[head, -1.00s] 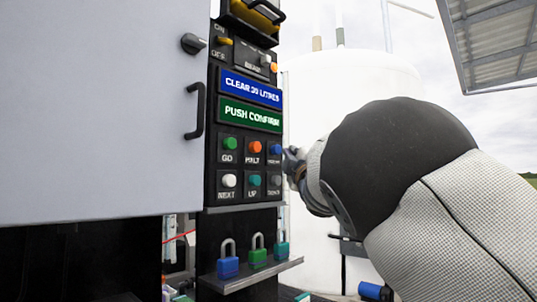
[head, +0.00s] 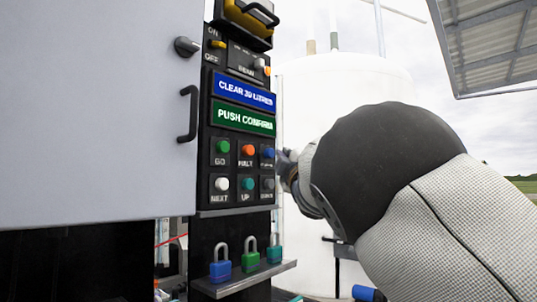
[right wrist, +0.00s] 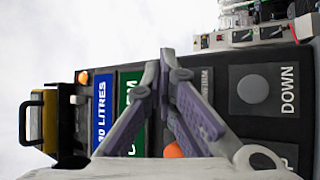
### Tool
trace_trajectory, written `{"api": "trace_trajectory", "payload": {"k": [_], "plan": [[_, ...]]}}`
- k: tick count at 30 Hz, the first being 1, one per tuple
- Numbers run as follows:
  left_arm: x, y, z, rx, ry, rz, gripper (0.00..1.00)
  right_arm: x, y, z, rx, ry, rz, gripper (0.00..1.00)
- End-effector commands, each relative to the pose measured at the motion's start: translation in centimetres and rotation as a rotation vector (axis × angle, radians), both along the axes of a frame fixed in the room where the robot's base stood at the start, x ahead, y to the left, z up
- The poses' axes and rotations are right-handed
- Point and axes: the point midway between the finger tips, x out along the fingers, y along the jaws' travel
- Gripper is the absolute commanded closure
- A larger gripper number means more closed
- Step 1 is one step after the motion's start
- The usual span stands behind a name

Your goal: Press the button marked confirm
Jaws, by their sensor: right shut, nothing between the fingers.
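The control panel (head: 238,140) stands at the edge of a grey cabinet door. Its blue button (head: 268,153) sits at the right end of the upper button row; its label is too small to read in the head view. In the right wrist view a label ending in "IRM" (right wrist: 207,78) shows beside my fingers, and the blue button is hidden behind them. My right gripper (head: 283,160) is just right of the blue button, shut and empty; its fingertips (right wrist: 160,70) point at the panel. I cannot tell whether they touch it. My left gripper is out of view.
Close by are the HALT button (head: 248,150), the UP button (head: 248,184) and the grey DOWN button (right wrist: 252,89). The green display (head: 244,118) reads PUSH CONFIRM. Below, a shelf (head: 243,280) holds three padlocks. A white tank (head: 345,100) stands behind.

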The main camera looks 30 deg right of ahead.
Motion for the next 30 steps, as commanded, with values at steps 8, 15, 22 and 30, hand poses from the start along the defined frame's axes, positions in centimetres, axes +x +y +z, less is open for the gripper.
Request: {"api": "trace_trajectory", "payload": {"k": [8, 15, 22, 30], "plan": [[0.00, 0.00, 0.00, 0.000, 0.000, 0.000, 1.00, 0.00, -0.01, 0.00, 0.000, 0.000, 0.000, 1.00], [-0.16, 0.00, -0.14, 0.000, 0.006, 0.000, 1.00, 0.37, 0.13, -0.12, 0.000, 0.001, 0.000, 1.00], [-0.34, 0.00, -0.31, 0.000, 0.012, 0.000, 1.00, 0.85, 0.32, -0.09, 0.001, 0.001, -0.001, 1.00], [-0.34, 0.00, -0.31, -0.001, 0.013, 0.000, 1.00, 0.84, 0.34, -0.01, 0.000, 0.000, 0.000, 1.00]]}}
